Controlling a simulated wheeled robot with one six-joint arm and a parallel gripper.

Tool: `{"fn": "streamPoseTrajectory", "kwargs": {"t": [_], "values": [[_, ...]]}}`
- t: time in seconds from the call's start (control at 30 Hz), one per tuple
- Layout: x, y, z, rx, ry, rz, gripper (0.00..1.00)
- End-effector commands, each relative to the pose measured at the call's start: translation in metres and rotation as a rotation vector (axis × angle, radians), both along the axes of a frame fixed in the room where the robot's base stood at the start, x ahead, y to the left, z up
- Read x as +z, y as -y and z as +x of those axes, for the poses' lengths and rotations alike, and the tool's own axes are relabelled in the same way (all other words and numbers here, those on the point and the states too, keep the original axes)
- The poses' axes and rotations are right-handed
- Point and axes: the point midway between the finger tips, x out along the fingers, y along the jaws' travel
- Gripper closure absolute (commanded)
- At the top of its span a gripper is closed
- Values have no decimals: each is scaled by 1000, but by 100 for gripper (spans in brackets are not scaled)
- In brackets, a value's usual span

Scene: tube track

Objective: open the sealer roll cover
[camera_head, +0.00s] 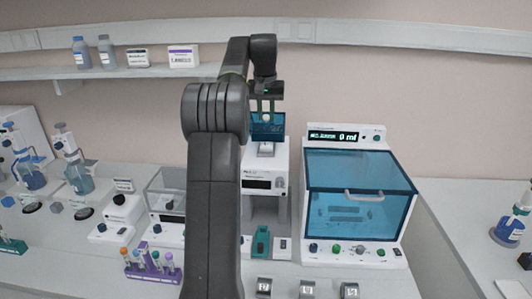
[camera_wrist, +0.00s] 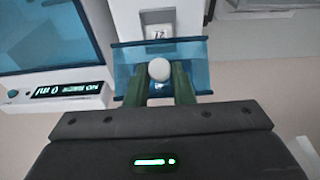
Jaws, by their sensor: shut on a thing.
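The sealer (camera_head: 264,182) is a white machine in the middle of the bench in the head view. Its translucent blue roll cover (camera_head: 258,129) shows at the top of the machine, and also in the wrist view (camera_wrist: 125,68). The cover's exact tilt is hard to tell. A white round knob (camera_wrist: 159,69) sits in front of the cover in the wrist view. My gripper (camera_head: 265,106) has its green fingers on either side of the knob, and it is shut on it. The fingers also show in the wrist view (camera_wrist: 160,80). The roll is not clearly seen.
A white cabinet with a blue window (camera_head: 355,190) and a handle stands close on the right of the sealer. A clear-lidded device (camera_head: 166,200) and a rack of tubes (camera_head: 150,264) are on the left. A shelf (camera_head: 110,72) with bottles runs along the wall.

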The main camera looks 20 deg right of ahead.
Motion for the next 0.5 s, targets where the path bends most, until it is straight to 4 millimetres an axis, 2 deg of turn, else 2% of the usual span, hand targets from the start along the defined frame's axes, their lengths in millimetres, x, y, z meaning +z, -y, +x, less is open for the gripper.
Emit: {"fn": "streamPoseTrajectory", "kwargs": {"t": [0.5], "values": [[4, 4, 9, 0, 1, 0, 91]]}}
